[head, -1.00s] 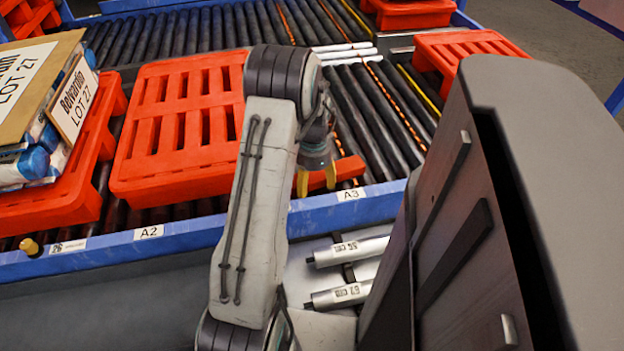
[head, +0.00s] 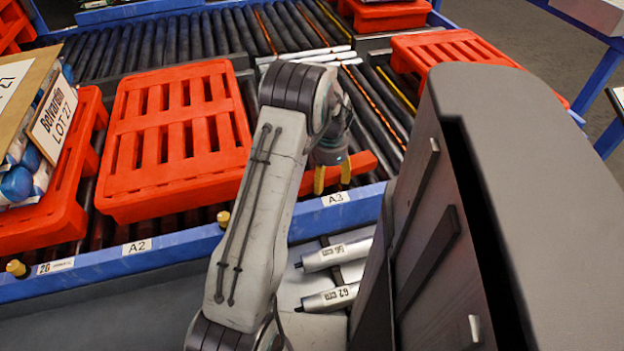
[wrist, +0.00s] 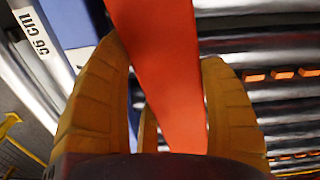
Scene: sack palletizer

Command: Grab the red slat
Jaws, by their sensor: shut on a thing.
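The red slat (head: 362,163) shows in the head view as a short red-orange bar beside my gripper (head: 332,179), just behind the blue rail at the A3 label. In the wrist view the red slat (wrist: 160,60) runs between the yellow fingers of my gripper (wrist: 168,125) and out past the top edge. The fingers are shut on it, on both sides. Part of the slat is hidden behind my gripper and arm in the head view. I cannot tell whether it still touches the rollers.
A red pallet (head: 178,140) lies on the rollers to the left. Another pallet (head: 55,200) bears sacks. The blue rail (head: 300,207) runs in front. Silver rollers (head: 335,255) lie below it. A red pallet (head: 455,50) stands at the back right.

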